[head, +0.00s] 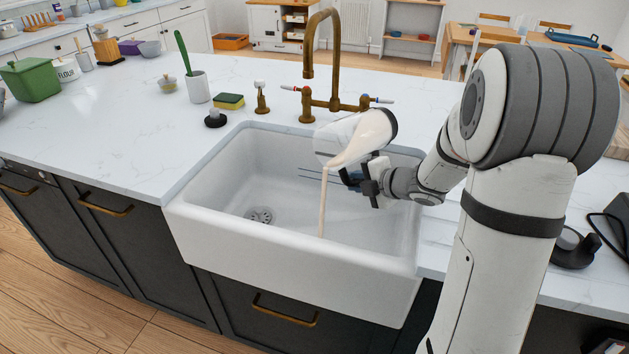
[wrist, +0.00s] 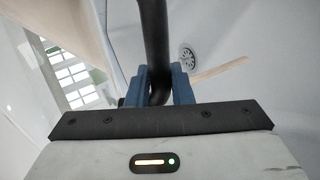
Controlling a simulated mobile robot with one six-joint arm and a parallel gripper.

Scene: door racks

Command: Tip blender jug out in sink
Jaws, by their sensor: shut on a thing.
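The blender jug (head: 357,137) is clear with a dark base and holds a cream-coloured liquid. It is tilted over the white sink (head: 230,200), mouth to the lower left. A thin cream stream (head: 323,203) runs from its mouth down into the sink; it also shows in the wrist view (wrist: 220,71). My gripper (head: 362,182) is shut on the jug's dark handle (wrist: 155,45), between the blue fingers (wrist: 158,85) in the wrist view. The drain (head: 260,216) is left of the stream and also shows in the wrist view (wrist: 188,57).
A brass tap (head: 308,70) stands behind the sink, close to the jug. A sponge (head: 229,101), a cup with a green brush (head: 198,87) and a dark stopper (head: 215,118) stand left of it. A black object (head: 574,248) is on the right counter. The left counter is mostly clear.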

